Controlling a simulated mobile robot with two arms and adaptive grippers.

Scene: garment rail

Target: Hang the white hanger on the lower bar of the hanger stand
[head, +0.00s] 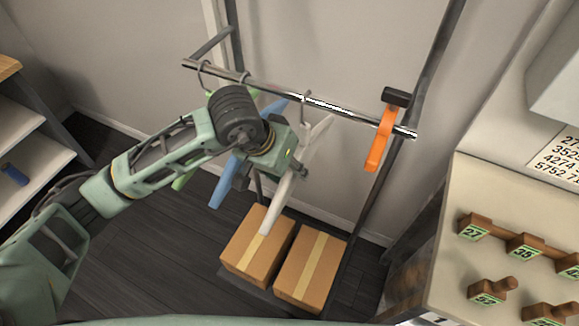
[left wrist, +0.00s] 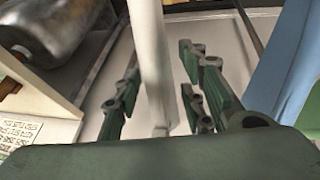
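The white hanger (head: 287,180) is at the lower bar (head: 345,107) of the stand, with its grey hook (head: 305,98) at the bar and its body tilted below. My left gripper (head: 293,163) is just below the bar at the hanger, its fingers mostly hidden in the head view. In the left wrist view the white hanger (left wrist: 150,65) runs between the open fingers of my left gripper (left wrist: 157,95), with a gap visible on both sides. My right gripper is not in view.
Blue (head: 226,182) and green (head: 184,179) hangers are left of the white one, partly behind my arm. An orange hanger (head: 379,145) is near the bar's right end. Cardboard boxes (head: 310,272) stand below. A counter with numbered tags (head: 520,215) is at the right.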

